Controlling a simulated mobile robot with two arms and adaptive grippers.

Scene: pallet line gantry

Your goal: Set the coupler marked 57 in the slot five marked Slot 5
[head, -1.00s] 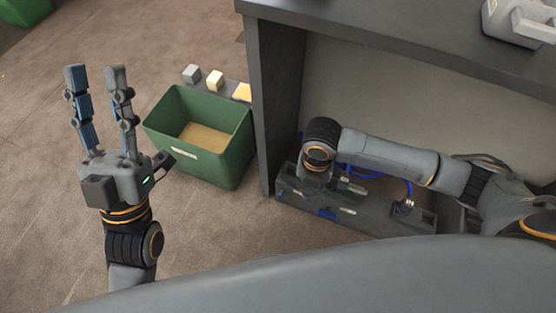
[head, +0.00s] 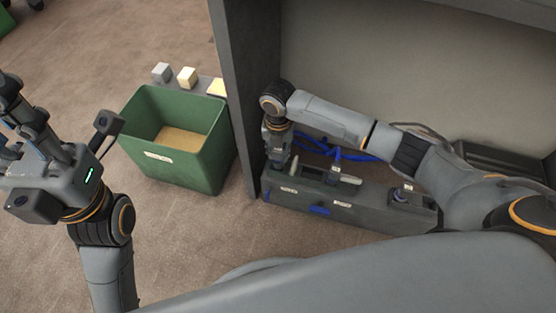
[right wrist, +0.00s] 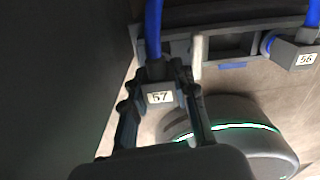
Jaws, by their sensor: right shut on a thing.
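My right gripper (head: 278,158) is shut on the coupler marked 57 (right wrist: 158,98), whose label faces the right wrist camera. A blue hose (right wrist: 153,30) runs from the coupler. In the head view the gripper is at the left end of the dark slotted rack (head: 372,222), and the coupler is mostly hidden by the gripper. I cannot tell whether it touches the rack. Small white labels (head: 289,190) on the rack are too small to read, so Slot 5 cannot be picked out. My left gripper (head: 18,112) is open and empty, partly cut off at the left edge.
A coupler marked 56 (right wrist: 306,58) sits further along the rack. A pale peg (right wrist: 198,55) stands out from the rack. Blue hoses (head: 340,150) lie behind it. A dark upright post (head: 236,100) is close left of my right gripper. A green bin (head: 205,158) stands beyond the post.

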